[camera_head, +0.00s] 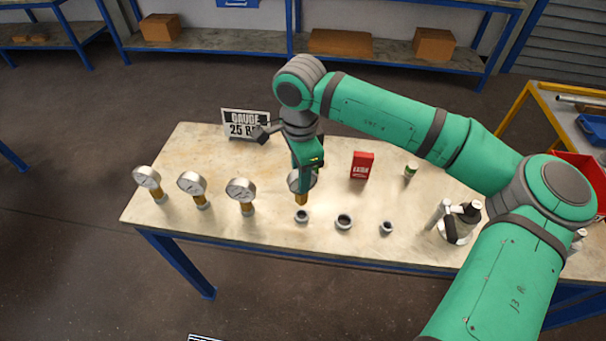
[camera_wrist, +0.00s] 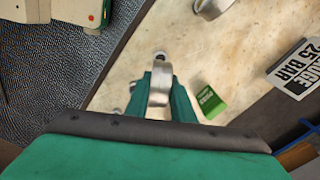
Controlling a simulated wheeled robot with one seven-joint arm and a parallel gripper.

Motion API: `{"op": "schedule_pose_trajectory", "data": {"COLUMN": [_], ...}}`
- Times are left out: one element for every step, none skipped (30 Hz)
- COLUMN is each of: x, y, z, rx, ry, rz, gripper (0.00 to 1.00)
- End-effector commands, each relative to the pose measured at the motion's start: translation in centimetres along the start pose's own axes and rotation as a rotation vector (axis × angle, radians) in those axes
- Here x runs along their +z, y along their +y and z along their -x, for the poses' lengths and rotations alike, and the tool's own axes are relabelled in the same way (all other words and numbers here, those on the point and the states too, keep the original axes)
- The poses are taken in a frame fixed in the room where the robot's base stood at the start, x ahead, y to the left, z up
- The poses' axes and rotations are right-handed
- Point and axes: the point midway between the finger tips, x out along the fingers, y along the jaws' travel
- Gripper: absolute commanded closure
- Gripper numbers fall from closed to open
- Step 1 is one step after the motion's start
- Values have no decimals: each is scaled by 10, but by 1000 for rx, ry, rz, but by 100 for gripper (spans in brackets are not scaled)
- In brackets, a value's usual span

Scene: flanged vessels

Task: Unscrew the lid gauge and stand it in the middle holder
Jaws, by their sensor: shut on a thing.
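My gripper (camera_head: 301,172) is shut on a pressure gauge (camera_head: 297,183) with a round dial and a brass stem, held upright over the middle of the table. In the wrist view the gauge (camera_wrist: 160,82) shows edge-on between my fingers. Three grey ring holders stand in a row near the front edge, all empty: left holder (camera_head: 301,216), middle holder (camera_head: 343,221) and right holder (camera_head: 386,227). The held gauge's stem ends just above and behind the left one; the exact gap is unclear. A metal vessel (camera_head: 452,221) with dark fittings stands at the right, partly against my arm.
Three similar gauges stand at the left: one (camera_head: 148,180), another (camera_head: 192,186) and a third (camera_head: 241,192). A sign (camera_head: 244,124) reads GAUGE 25 BAR. The wrist view shows a green box (camera_wrist: 208,103).

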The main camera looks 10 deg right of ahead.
Motion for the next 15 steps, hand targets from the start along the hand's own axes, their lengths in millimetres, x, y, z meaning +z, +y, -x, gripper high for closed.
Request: {"op": "schedule_pose_trajectory", "data": {"x": [1, 1, 0, -1, -1, -2, -3, -3, -4, -4, -4, -4, -4, -4, -4], "y": [0, 0, 0, 1, 1, 1, 1, 2, 2, 2, 2, 2, 2, 2, 2], "z": [1, 0, -2, -3, -4, -7, -8, -11, -14, -16, -19, -23, -26, -28, -32], "rx": [-1, -1, 0, 0, 0, 0, 0, 0, 1, 1, 1, 1, 0, 0, 0], "ry": [2, 3, 1, 1, 1, 1, 1, 1, 0, 0, 0, 0, 0, 1, 1], "rz": [1, 0, -2, -3, -5, -6, -7, -8, -9, -9, -10, -10, -10, -10, -10], "gripper": [100, 100, 100, 100, 100, 100, 100, 100, 100, 100, 100, 100, 100, 100, 100]}}
